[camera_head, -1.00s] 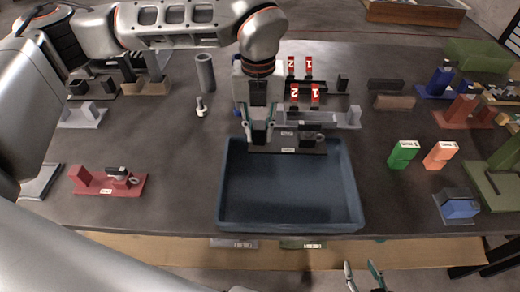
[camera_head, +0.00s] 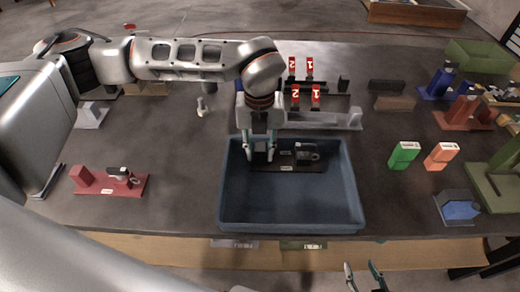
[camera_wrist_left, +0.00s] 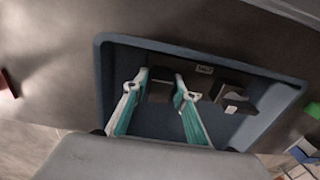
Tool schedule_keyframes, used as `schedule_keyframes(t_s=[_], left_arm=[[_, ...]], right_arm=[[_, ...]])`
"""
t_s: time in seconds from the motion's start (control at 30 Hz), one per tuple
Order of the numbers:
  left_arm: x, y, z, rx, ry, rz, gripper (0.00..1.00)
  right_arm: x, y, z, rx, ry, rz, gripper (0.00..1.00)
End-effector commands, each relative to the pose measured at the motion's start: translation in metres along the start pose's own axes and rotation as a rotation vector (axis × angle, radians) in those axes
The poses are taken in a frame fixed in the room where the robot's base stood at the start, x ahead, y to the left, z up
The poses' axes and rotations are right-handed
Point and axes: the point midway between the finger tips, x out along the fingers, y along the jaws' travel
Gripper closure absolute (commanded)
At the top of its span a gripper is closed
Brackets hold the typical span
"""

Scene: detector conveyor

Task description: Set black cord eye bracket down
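The black cord eye bracket (camera_head: 288,161) has a flat base with one upright block at each end. It is inside the blue tray (camera_head: 228,205), near the back wall; I cannot tell whether its base touches the tray floor. My left gripper (camera_head: 260,154) points down and is shut on the bracket's left block. The left wrist view shows the teal fingers (camera_wrist_left: 161,84) on either side of that block, and the bracket's free end (camera_wrist_left: 232,97) to the right. My right gripper (camera_head: 364,278) is open and empty at the bottom edge, in front of the table.
A red bracket (camera_head: 108,181) lies left of the tray. Green (camera_head: 403,155) and orange (camera_head: 440,156) blocks stand to its right. A grey bracket (camera_head: 322,119) and red numbered tags (camera_head: 316,96) are just behind the tray. The tray's front half is empty.

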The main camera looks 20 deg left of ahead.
Motion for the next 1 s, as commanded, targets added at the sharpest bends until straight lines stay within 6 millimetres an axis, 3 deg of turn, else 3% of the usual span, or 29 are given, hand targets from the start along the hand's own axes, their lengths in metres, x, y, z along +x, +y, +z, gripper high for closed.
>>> schedule_keyframes(t_s=[0.47,1.0], left_arm=[[-0.008,0.0,0.001,0.0,-0.002,-0.002,0.63],[-0.104,0.0,0.001,0.0,-0.003,-0.001,0.63]], right_arm=[[0.0,0.0,0.0,0.0,0.0,0.0,0.6],[0.002,-0.001,0.005,0.0,-0.003,-0.001,0.6]])
